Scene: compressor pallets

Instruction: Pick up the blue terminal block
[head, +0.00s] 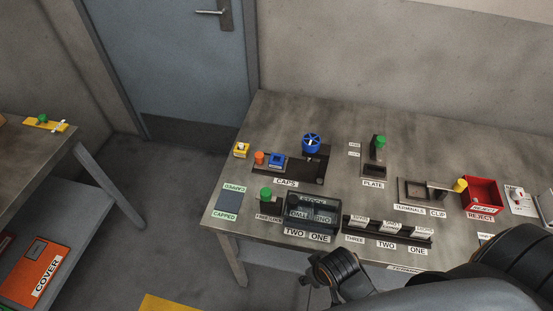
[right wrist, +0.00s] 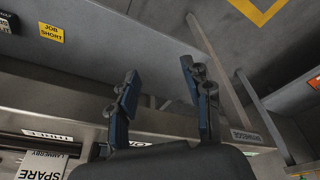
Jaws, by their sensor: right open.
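A small blue block (head: 277,159) sits on the dark CAPS fixture (head: 305,172), beside an orange piece (head: 259,157). I cannot tell whether it is the terminal block. The TERMINALS tray (head: 414,190) shows a dark inside with no blue piece that I can make out. My right arm reaches in at the bottom right of the head view, its dark wrist end near the table's front edge. In the right wrist view my right gripper (right wrist: 160,96) has its two fingers apart with nothing between them. My left gripper is not in view.
A blue wheel (head: 311,143) stands behind the blue block. A red REJECT bin (head: 482,195) is at the right. The table's back strip is clear.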

